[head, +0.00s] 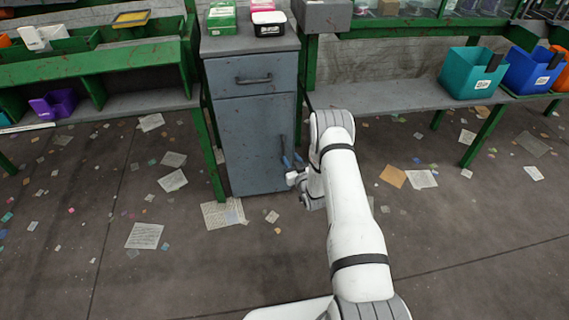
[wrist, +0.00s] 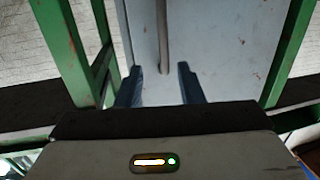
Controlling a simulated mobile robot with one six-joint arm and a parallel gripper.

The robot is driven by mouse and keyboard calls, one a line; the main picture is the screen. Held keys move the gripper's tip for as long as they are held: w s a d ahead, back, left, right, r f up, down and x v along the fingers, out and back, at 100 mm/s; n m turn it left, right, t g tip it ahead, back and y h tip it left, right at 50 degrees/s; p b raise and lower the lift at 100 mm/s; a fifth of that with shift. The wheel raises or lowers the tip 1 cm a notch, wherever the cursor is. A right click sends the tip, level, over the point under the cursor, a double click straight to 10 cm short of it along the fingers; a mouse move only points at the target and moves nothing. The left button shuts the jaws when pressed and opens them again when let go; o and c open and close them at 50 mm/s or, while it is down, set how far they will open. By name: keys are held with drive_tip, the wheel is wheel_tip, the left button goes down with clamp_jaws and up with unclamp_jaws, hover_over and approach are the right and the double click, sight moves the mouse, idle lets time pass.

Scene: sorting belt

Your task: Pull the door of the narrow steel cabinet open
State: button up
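The narrow steel cabinet (head: 246,110) stands in the middle of the head view, blue-grey, with a drawer (head: 254,76) above a tall door (head: 252,145). The door looks shut. Its vertical handle shows in the wrist view (wrist: 162,40), running down from the top edge. My gripper (head: 291,160) is low in front of the door's right side. In the wrist view its two blue fingers (wrist: 160,82) are apart, with the lower end of the handle between and beyond their tips. I cannot see contact. In the head view my arm stands close by the handle's lower part.
Green-framed benches (head: 100,62) flank the cabinet, with green legs (head: 207,155) close to its left side. Boxes (head: 268,22) sit on its top. A teal bin (head: 471,73) and a blue bin (head: 531,70) stand at right. Papers litter the open floor in front.

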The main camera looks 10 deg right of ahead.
sight(284, 154)
drive_tip(key=shift+t, duration=0.3)
drive_tip(key=w+f+b, duration=0.1)
drive_tip(key=w, duration=0.1)
drive_tip(key=w+a+f+b, duration=0.1)
drive_tip(key=w, duration=0.1)
drive_tip(key=w+f, duration=0.1)
drive_tip(key=w, duration=0.1)
drive_tip(key=shift+w+a+f+b, duration=0.15)
drive_tip(key=shift+a+b, duration=0.25)
clamp_jaws()
